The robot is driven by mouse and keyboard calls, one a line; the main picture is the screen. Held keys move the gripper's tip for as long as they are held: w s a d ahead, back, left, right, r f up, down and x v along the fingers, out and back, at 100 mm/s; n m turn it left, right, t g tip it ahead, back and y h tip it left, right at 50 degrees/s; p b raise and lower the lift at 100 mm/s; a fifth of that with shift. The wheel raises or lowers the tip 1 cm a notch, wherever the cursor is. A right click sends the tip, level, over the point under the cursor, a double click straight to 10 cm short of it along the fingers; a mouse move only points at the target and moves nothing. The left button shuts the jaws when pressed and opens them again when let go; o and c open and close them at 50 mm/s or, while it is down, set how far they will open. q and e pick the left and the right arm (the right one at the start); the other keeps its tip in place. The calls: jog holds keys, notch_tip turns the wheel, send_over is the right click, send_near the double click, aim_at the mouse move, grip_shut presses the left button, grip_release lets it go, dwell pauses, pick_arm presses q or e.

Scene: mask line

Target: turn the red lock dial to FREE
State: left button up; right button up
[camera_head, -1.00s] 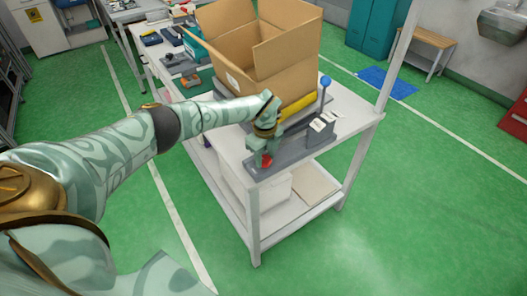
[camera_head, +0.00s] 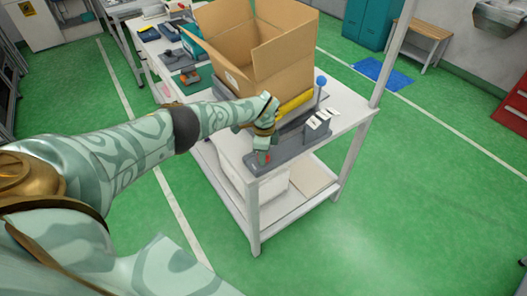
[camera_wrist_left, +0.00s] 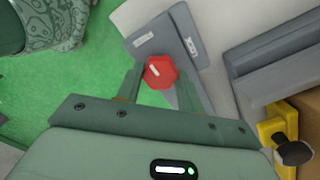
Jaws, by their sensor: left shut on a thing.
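The red lock dial (camera_head: 267,158) sits on a grey base plate (camera_head: 254,168) at the near corner of the white bench. In the left wrist view the dial (camera_wrist_left: 160,72) is a red faceted knob with a white mark on its face. My left gripper (camera_head: 262,153) points down over it. The left wrist view shows its two green fingers (camera_wrist_left: 159,84) on either side of the dial, shut on it. Small labels stand on the grey plate (camera_wrist_left: 150,40) beside the dial, too small to read. My right gripper is not in view.
An open cardboard box (camera_head: 265,75) stands on the bench behind the gripper. Green floor is clear in front.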

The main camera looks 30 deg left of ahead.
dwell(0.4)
pick_arm(q)
jog(key=o, duration=1)
jog(key=shift+r, duration=0.1)
notch_tip(320, 180, up, 7)
jog(key=p, duration=0.3)
jog(key=shift+f, duration=0.2)
notch_tip(320, 180, up, 10)
jog(key=shift+f+p, duration=0.2)
jog(key=shift+p, duration=0.9)
